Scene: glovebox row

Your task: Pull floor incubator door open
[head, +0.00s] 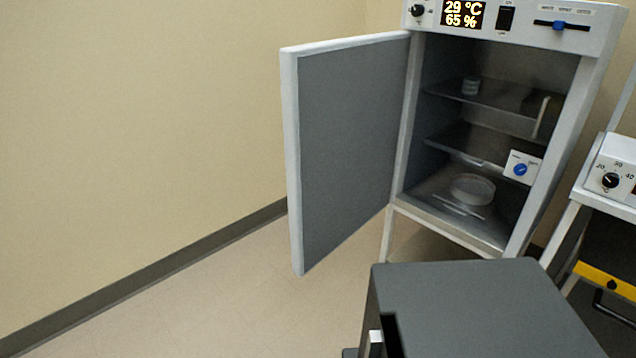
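The floor incubator (507,235) stands on legs at the right of the head view, with a lit display reading 29 °C and 65 % in its top panel. Its door (350,140) stands wide open, swung out to the left, with its grey inner face and pale edge showing. The door's outer face and handle are hidden. My gripper is not in view.
A dark grey box-like body (480,310), possibly part of me, fills the lower right foreground. Another instrument with a dial (612,180) stands at the right edge. Bare floor (230,300) lies left of the door, along the beige wall (140,130).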

